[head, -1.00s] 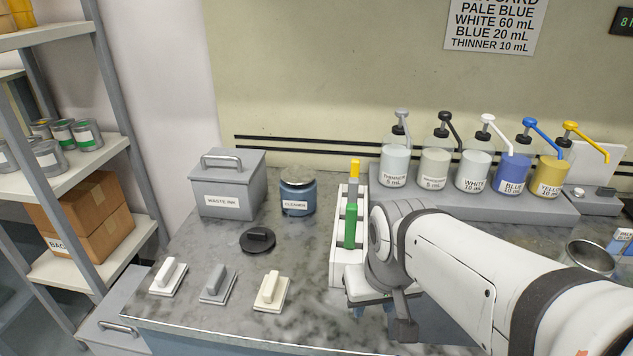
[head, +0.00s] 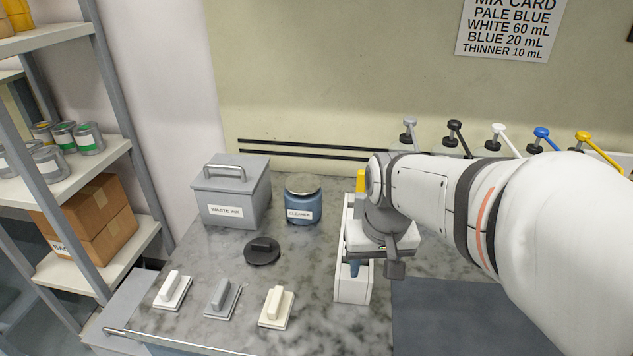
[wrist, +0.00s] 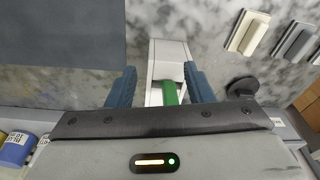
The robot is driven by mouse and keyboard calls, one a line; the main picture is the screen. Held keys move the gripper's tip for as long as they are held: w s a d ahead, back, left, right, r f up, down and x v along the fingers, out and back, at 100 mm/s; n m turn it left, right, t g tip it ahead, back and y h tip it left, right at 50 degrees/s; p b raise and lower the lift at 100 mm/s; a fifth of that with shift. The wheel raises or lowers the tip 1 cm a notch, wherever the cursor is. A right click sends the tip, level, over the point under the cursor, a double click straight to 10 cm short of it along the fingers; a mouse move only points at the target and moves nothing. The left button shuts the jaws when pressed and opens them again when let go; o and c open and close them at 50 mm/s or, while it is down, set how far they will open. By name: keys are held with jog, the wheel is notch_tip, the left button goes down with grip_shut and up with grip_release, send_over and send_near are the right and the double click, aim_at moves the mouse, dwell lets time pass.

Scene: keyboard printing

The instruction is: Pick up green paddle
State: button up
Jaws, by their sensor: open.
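The green paddle (wrist: 170,93) stands in the white rack (head: 352,291), which also shows in the wrist view (wrist: 168,50). In the wrist view, my gripper (wrist: 159,78) is open, with one blue finger on each side of the green paddle. The paddle is nearer the right finger; I cannot tell whether they touch. In the head view, my gripper (head: 355,268) is over the rack and hides the green paddle. A yellow paddle (head: 361,181) stands at the rack's far end.
A blue cleaner jar (head: 303,204) and a grey waste ink box (head: 232,195) stand left of the rack. A black round piece (head: 262,251) and several flat handled blocks (head: 276,307) lie on the counter. Pump bottles (head: 455,143) are behind my arm. A dark mat (head: 450,315) is at right.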

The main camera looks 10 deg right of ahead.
jog(key=shift+m+g, duration=0.7)
jog(key=shift+m, duration=0.2)
jog(key=w+r+p, duration=0.1)
jog(key=w, duration=0.1)
jog(key=w+r+p, duration=0.2)
jog(key=w, duration=0.1)
jog(key=w+r+p, duration=0.2)
jog(key=w, duration=0.1)
jog(key=shift+w+p, duration=0.5)
jog(key=shift+w, duration=0.15)
jog(key=shift+w+f+m, duration=0.1)
jog(key=shift+f+m, duration=0.05)
jog(key=shift+m, duration=0.15)
notch_tip(320, 180, down, 8)
jog(key=shift+a+r+p, duration=0.1)
jog(key=shift+r+p, duration=0.15)
jog(key=shift+p, duration=0.6)
jog(key=shift+c, duration=0.6)
grip_shut()
